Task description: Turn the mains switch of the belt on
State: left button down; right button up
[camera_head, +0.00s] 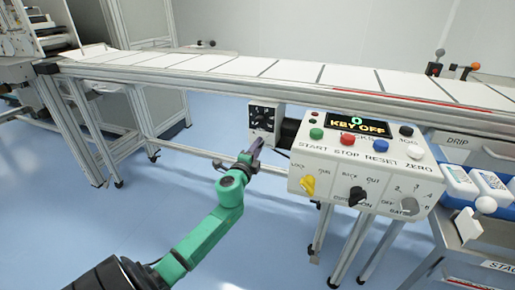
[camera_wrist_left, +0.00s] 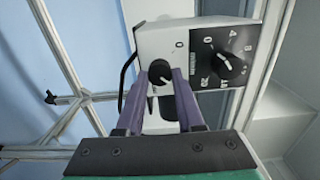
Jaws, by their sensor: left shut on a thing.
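The mains switch is a small black knob (camera_wrist_left: 160,70) with a "0" mark near it on the light housing (camera_wrist_left: 160,38). My left gripper (camera_head: 256,148) reaches up from below to the dark box under the belt's front edge. In the left wrist view its two purple fingers (camera_wrist_left: 159,84) stand on either side of the knob, and it is shut on it. The fingers hide the knob's sides and any mark for "on". The knob itself is hidden in the head view. My right gripper is not in view.
A black numbered dial (camera_wrist_left: 224,67) is beside the knob. The belt (camera_head: 290,72) runs above. Blue floor (camera_head: 130,215) is open at lower left.

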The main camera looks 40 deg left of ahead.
pick_arm(q)
jog(key=c, duration=0.6)
grip_release()
jog(key=shift+f, duration=0.1)
jog(key=shift+o, duration=0.3)
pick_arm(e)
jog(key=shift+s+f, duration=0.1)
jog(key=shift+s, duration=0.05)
pick_arm(q)
jog(key=v, duration=1.4)
jog(key=shift+s, duration=0.3)
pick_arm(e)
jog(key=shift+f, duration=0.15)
pick_arm(q)
jog(key=shift+d, duration=0.15)
